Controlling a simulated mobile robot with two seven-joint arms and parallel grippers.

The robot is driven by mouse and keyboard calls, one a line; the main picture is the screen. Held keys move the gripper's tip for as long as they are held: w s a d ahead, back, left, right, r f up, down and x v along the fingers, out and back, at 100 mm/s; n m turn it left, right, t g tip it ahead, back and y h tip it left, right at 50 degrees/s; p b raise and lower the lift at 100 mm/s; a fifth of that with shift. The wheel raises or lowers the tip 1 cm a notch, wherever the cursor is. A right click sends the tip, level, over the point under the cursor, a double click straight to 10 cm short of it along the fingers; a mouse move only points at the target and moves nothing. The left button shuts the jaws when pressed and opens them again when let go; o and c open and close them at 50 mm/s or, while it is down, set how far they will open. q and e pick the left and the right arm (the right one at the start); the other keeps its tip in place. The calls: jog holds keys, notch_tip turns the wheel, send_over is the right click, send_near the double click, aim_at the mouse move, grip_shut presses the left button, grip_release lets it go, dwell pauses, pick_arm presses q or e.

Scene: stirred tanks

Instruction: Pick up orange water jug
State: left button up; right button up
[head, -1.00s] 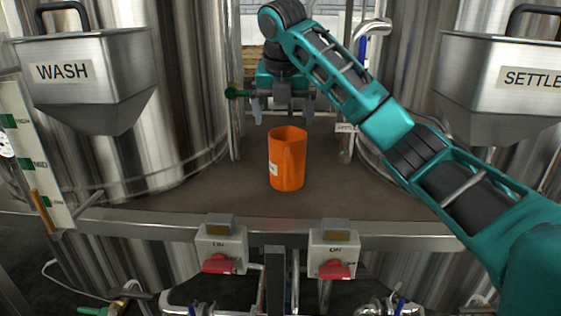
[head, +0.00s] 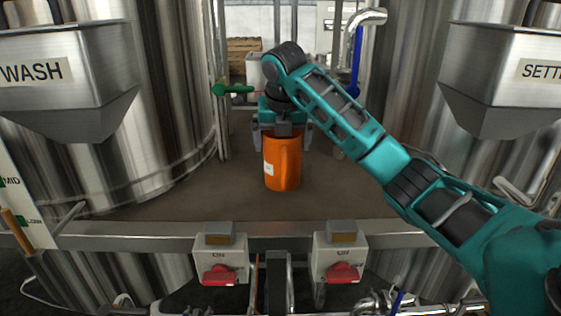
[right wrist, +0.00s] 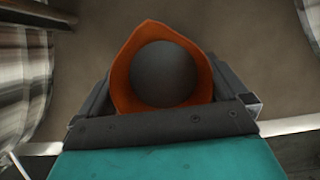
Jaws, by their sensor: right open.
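The orange water jug (head: 283,168) stands upright on the brown platform between the two tanks, with a small white label on its left side. My right gripper (head: 283,142) is over the jug's top, pointing down and open, with a finger on either side of the upper part. My left gripper is not in view.
The WASH tank's hopper (head: 65,75) is at left and the SETTLE hopper (head: 510,80) at right. The platform (head: 215,195) around the jug is bare. Two switch boxes with red handles (head: 219,275) hang below its front edge. A green valve handle (head: 232,89) is behind.

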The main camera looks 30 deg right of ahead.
jog(key=shift+s, duration=0.1)
jog(key=shift+c, duration=0.3)
jog(key=shift+r, duration=0.1)
jog(key=c, duration=1.7)
